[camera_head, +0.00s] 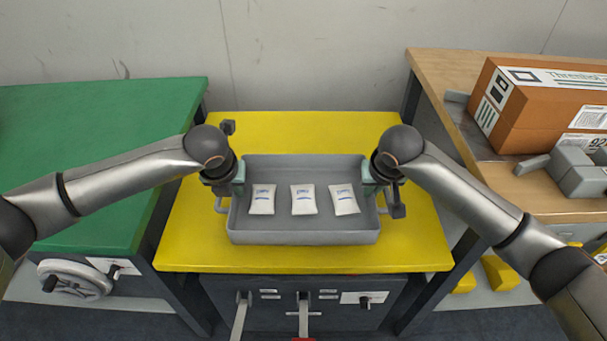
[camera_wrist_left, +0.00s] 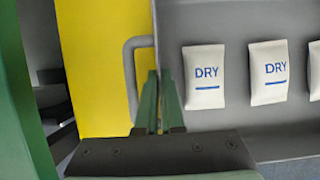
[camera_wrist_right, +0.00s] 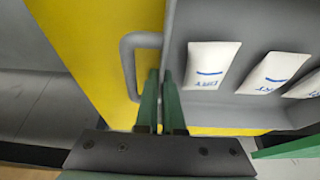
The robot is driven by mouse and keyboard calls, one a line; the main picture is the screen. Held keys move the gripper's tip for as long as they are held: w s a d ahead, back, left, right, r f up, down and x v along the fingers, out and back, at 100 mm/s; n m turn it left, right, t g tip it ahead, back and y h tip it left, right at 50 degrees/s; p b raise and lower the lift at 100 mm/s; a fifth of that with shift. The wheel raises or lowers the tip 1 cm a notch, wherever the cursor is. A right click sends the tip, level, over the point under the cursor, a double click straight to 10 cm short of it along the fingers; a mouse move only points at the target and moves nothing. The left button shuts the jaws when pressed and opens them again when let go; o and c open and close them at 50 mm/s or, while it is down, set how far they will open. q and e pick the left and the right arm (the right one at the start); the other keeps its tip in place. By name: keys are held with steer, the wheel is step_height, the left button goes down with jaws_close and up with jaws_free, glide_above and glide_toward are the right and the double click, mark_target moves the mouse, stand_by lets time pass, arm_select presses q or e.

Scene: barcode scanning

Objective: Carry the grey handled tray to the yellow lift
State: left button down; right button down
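The grey handled tray (camera_head: 305,237) is over the yellow lift (camera_head: 195,240), level, with three white packets (camera_head: 303,199) in a row inside. I cannot tell whether its base touches the yellow top. Two packets read "DRY" in the left wrist view. My left gripper (camera_head: 238,178) is at the tray's left side; in the left wrist view its green fingers (camera_wrist_left: 159,102) straddle the side wall beside the handle (camera_wrist_left: 130,75). My right gripper (camera_head: 371,180) is at the right side; its fingers (camera_wrist_right: 162,100) straddle that wall beside the other handle (camera_wrist_right: 128,65). Both look shut on the wall.
A green-topped table (camera_head: 90,120) with a handwheel (camera_head: 73,279) stands left. A wooden table (camera_head: 440,70) at right holds a brown box (camera_head: 545,105) and a grey device (camera_head: 580,175). A wall is behind. Bare yellow surface surrounds the tray.

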arm_select(q)
steer(key=shift+f+b, duration=0.45)
steer(key=shift+f, duration=0.15)
arm_select(e)
steer(key=shift+f, duration=0.6)
arm_select(q)
steer(key=c, duration=1)
jaws_free()
steer(key=shift+c, duration=0.2)
arm_select(e)
steer(key=c, duration=1)
jaws_free()
steer(key=shift+c, duration=0.2)
arm_select(q)
steer(key=shift+r, duration=0.1)
steer(key=v, duration=1.1)
steer(key=shift+s+r, duration=0.2)
steer(key=shift+r, duration=0.15)
arm_select(e)
steer(key=shift+s+r, duration=0.1)
steer(key=shift+r, duration=0.1)
steer(key=v, duration=1.1)
steer(key=shift+s+r, duration=0.2)
steer(key=shift+r, duration=0.1)
arm_select(q)
steer(key=shift+s, duration=0.1)
